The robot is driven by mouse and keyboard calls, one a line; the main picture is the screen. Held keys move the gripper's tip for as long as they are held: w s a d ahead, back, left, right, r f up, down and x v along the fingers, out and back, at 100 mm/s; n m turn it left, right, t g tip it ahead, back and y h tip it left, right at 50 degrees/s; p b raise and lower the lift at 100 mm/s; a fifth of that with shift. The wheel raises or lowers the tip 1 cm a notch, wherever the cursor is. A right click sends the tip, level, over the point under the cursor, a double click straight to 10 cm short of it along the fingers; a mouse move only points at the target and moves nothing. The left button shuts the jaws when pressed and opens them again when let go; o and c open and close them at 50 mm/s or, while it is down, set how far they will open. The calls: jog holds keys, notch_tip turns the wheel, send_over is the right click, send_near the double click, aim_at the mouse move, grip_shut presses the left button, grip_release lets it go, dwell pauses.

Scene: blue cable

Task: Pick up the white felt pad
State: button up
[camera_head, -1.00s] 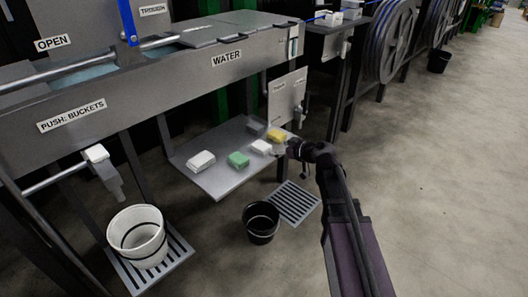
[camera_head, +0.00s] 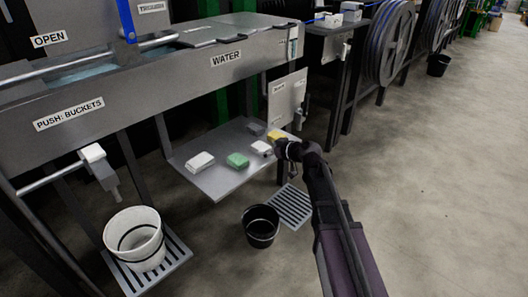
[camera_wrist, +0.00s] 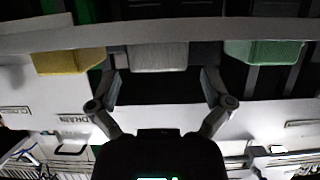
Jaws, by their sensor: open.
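A small white pad (camera_head: 261,147) lies on the grey shelf (camera_head: 215,183) under the water trough, between a green block (camera_head: 238,160) and a yellow block (camera_head: 275,135). My gripper (camera_head: 273,150) is at the shelf's right edge, close to this pad and partly covering it. In the wrist view, the pale pad (camera_wrist: 158,57) is centred ahead, between the two spread fingers (camera_wrist: 161,86) and slightly beyond their tips. The gripper is open and empty. Another white block (camera_head: 200,162) lies at the shelf's left; I cannot tell its material.
The yellow block (camera_wrist: 68,61) and green block (camera_wrist: 262,52) flank the pad in the wrist view. A dark grey block (camera_head: 255,128) lies behind it.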

jog(key=shift+b+x, duration=0.3)
jog(key=shift+x, duration=1.05)
jog(key=shift+d, duration=0.1)
jog(key=c, duration=0.8)
jog(key=shift+o, duration=0.2)
